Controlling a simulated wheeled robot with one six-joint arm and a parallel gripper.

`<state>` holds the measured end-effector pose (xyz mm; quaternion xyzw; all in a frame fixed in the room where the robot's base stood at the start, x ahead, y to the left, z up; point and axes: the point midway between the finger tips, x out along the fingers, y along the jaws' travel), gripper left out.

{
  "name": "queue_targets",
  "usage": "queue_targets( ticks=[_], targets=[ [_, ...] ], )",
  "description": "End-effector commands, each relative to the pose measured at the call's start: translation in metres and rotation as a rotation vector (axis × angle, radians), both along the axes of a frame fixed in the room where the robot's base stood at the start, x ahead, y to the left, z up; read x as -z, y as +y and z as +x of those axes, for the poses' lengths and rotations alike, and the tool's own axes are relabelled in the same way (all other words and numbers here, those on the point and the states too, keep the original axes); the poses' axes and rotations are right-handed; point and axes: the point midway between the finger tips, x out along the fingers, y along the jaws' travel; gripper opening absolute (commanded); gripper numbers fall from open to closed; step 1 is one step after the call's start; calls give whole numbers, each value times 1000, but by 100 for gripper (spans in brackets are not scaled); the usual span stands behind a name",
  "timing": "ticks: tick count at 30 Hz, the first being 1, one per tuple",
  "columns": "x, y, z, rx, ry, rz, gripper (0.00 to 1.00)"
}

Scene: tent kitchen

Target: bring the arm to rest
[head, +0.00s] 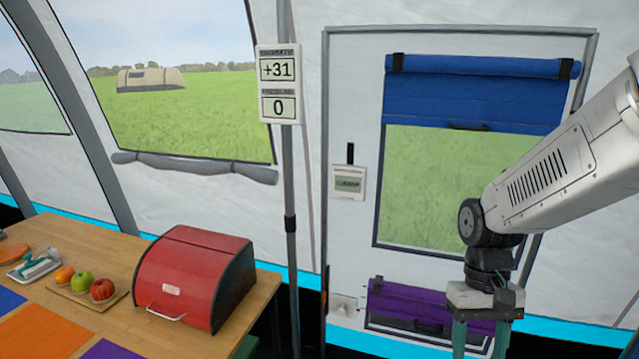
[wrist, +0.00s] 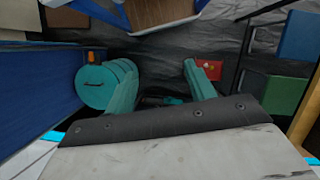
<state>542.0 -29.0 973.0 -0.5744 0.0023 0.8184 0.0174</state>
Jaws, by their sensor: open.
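My arm comes in from the right edge of the head view. My gripper (head: 480,343) hangs downward at the lower right, in front of the tent wall. Its two teal fingers stand apart, with nothing seen between them, and their tips are cut off by the bottom edge. In the wrist view my gripper (wrist: 163,78) also shows its teal fingers spread and empty above a dark floor.
A wooden table (head: 58,237) at the left holds a red bread box (head: 193,277), a board with fruit (head: 84,285) and coloured mats. A purple rolled blind (head: 405,306) is behind my gripper. A teal round container (wrist: 95,88) shows in the wrist view.

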Motion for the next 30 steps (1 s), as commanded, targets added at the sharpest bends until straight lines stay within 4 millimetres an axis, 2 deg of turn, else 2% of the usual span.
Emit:
queue_targets(
  ticks=[1, 6, 12, 15, 22, 30],
  targets=[
    [-16, 0, -13, -4, -24, -2, 55],
    [-55, -2, -55, -16, -93, -11, 55],
    [-87, -3, -97, -24, -225, -22, 55],
    [-99, -3, -110, -26, -308, -25, 55],
    [-123, -3, -121, -25, -443, -27, 55],
    [-126, -2, -122, -26, -463, -27, 55]
  ],
)
